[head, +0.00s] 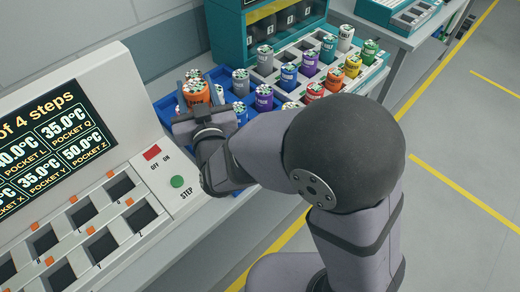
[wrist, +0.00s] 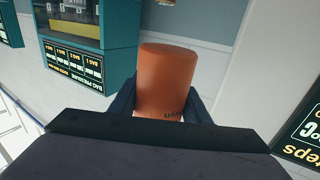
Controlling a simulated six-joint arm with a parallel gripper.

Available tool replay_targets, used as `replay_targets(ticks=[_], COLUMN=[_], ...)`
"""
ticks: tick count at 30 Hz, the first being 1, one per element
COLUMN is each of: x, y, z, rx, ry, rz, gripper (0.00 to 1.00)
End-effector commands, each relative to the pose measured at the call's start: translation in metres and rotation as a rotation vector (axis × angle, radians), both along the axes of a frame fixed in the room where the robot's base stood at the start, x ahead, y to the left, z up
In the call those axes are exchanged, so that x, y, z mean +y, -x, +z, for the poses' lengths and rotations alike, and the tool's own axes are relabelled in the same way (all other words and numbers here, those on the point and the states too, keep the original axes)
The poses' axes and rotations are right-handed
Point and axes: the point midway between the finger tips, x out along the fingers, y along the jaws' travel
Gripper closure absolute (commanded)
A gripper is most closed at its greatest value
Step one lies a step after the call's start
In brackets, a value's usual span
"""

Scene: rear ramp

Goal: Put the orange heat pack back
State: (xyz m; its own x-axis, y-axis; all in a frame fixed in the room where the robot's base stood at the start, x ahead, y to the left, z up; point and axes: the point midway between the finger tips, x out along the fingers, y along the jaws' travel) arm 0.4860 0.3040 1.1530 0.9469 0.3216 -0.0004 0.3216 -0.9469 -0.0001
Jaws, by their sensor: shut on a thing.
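The orange heat pack (head: 196,93) is an orange cylinder with a patterned top. My gripper (head: 199,104) is shut on it and holds it over the left part of the blue tray (head: 169,103). In the wrist view the orange pack (wrist: 171,80) stands between the two dark fingers (wrist: 168,105), with part of a dark label showing at its lower edge. My arm hides part of the tray, and I cannot tell how high the pack's lower end is above it.
Grey, blue, purple, red, yellow and green cylinders stand in the white rack (head: 290,62) to the right. A white panel with a screen (head: 50,145) and square pockets (head: 103,246) is at the left. A teal cabinet (head: 232,35) stands behind. The floor at right is clear.

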Motion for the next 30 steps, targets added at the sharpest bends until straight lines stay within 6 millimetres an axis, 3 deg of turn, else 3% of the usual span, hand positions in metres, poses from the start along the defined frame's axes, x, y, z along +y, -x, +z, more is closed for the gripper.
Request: replay_targets(ticks=[1,4,12,20,30], x=[-0.023,-0.05,-0.074,-0.099,-0.128], y=[-0.017,-0.037,-0.056,-0.055,-0.033], z=[0.006,0.009,-0.005,-0.031,-0.066], rx=[-0.004,-0.003,0.001,0.005,0.003], ry=[-0.003,0.0,0.001,-0.002,-0.002], rz=[-0.038,-0.046,0.094,0.244,0.408], gripper=[0.91,0.91,0.91,0.91,0.91])
